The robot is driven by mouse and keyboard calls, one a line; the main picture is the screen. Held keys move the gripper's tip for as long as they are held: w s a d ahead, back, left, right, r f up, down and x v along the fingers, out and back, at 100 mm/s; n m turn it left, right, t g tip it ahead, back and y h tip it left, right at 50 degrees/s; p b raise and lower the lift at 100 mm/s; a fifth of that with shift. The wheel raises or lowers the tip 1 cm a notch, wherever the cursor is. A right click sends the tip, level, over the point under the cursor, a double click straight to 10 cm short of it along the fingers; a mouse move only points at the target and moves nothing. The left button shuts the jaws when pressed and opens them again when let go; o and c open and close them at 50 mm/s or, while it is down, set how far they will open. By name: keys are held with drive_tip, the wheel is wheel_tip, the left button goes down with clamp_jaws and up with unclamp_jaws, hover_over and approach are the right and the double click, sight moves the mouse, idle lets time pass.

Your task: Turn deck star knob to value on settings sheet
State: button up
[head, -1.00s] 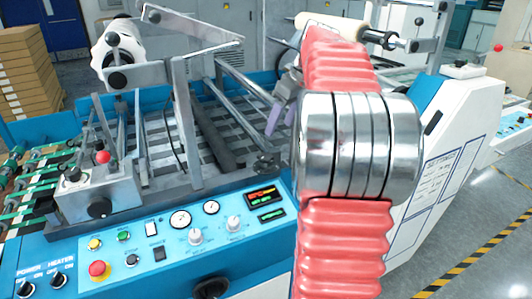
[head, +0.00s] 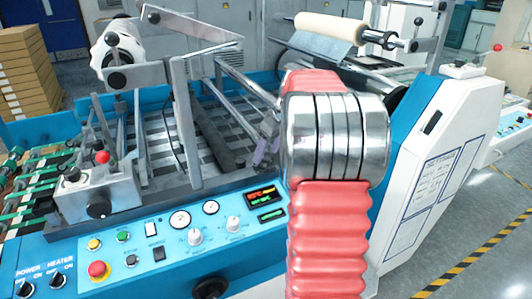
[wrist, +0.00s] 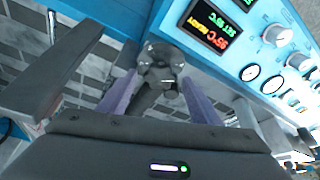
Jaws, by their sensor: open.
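The dark grey star knob (wrist: 160,60) sits on the deck beside the blue panel edge in the wrist view. My gripper (wrist: 158,82) is open, its two purple fingers apart, with the knob just beyond and between the fingertips. I cannot tell whether either finger touches it. In the head view my gripper (head: 264,150) is low over the deck edge and mostly covers the knob. The settings sheet (head: 437,180) is on the white side panel at the right; its writing is too small to read.
My red-sleeved arm blocks the middle of the head view. The control panel (head: 150,258) has gauges, dials and a lit display (wrist: 212,28) close to the gripper. A grey bar (wrist: 60,70) lies left of the fingers. Metal frame arms (head: 185,110) stand over the deck.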

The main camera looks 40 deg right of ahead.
drive_tip(key=shift+w+f, duration=0.1)
drive_tip(key=shift+f, duration=0.15)
drive_tip(key=shift+c, duration=0.5)
drive_tip(key=c, duration=0.9)
drive_tip(key=shift+a, duration=0.15)
drive_tip(key=shift+c, duration=0.2)
